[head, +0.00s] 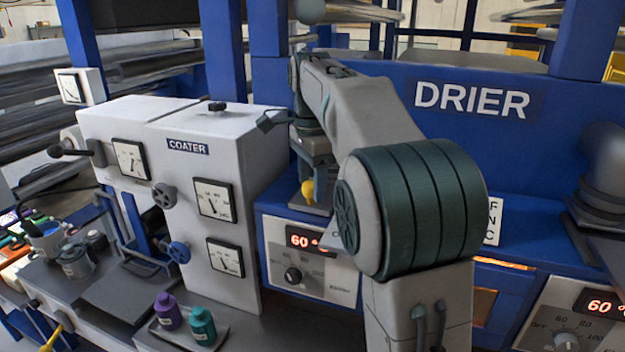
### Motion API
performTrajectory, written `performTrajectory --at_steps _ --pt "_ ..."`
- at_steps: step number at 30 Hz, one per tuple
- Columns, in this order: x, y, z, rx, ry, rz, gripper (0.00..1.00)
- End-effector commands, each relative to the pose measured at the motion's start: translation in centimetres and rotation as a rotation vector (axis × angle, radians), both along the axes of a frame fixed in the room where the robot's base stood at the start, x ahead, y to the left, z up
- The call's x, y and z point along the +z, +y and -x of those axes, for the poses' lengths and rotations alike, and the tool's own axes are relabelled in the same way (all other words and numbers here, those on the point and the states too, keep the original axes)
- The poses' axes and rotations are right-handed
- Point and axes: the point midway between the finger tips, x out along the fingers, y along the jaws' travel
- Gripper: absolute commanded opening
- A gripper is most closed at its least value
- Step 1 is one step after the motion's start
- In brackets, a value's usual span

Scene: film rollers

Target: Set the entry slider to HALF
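My gripper (312,160) is at the far end of my arm, in front of the blue drier housing and just right of the coater. It points down. Its fingers are too small and too covered to tell whether they are open or shut. A small yellow knob (307,191) shows right below it, against a grey plate; it may be the entry slider's handle, but I cannot tell. Whether the gripper touches the knob is unclear. No HALF mark can be read. My arm covers the middle of the drier (573,112).
The white coater (220,150) with several dials stands left. A panel with a dark knob (293,275) and a display reading 60 is below the gripper. Purple (167,311) and teal (202,326) bottles stand on a tray. Another knob panel (566,342) is at lower right.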

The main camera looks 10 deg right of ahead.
Motion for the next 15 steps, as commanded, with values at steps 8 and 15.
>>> performTrajectory --at_steps 8,15 --pt "0.0 0.0 0.0 0.000 0.000 0.000 0.00" --pt "-0.1 1.2 1.6 0.003 -0.001 -0.001 0.00"
